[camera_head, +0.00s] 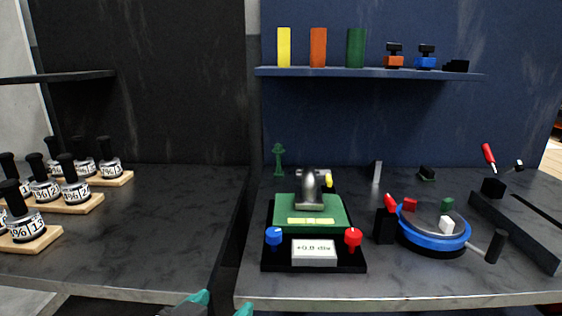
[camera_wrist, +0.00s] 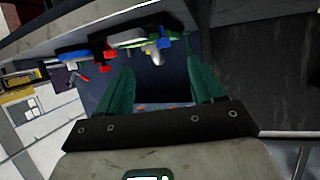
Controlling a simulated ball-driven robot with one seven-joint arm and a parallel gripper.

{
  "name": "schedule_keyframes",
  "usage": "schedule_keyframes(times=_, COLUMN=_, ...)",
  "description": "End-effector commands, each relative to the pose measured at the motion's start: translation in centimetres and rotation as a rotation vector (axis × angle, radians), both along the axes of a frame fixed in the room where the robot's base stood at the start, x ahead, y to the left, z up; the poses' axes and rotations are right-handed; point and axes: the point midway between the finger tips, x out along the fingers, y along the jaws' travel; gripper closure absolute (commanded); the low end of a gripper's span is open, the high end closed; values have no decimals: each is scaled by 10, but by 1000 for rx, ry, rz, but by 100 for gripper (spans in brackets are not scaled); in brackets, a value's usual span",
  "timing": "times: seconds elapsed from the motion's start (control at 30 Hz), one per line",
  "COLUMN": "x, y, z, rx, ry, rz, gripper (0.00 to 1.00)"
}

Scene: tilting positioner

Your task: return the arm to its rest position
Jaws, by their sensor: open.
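My gripper (camera_head: 222,304) shows only at the bottom edge of the head view, with two teal fingertips apart in front of the table's front edge. In the wrist view my gripper (camera_wrist: 160,100) has its two green fingers spread with nothing between them. The rest of my arm is outside the head view. The tilting positioner (camera_head: 312,218) stands on the right table, with a green plate, a grey part on top, a blue knob, a red knob and a small display. My gripper is apart from it.
The right table (camera_head: 400,285) also bears a blue round device (camera_head: 434,232) and a dark rail (camera_head: 520,230). Black-handled weights (camera_head: 73,185) stand on wooden boards at left. A shelf (camera_head: 370,72) holds coloured blocks. The left table's front (camera_head: 150,250) is clear.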

Motion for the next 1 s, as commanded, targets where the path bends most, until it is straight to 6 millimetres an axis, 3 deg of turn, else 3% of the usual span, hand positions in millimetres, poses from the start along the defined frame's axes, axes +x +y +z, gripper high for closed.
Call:
schedule_keyframes(times=0.37, x=12, y=-49, z=-34, rx=-47, ry=105, rz=-14, gripper=33)
schedule_keyframes(times=0.57, x=16, y=-96, z=-66, rx=-82, ry=210, rz=-22, gripper=33)
schedule_keyframes(times=0.67, x=15, y=-127, z=-86, rx=-101, ry=282, rz=-24, gripper=33)
schedule_keyframes(times=0.83, x=-5, y=-207, z=-134, rx=-124, ry=469, rz=-23, gripper=33)
schedule_keyframes(times=1.0, x=-64, y=-295, z=-187, rx=-99, ry=712, rz=12, gripper=33)
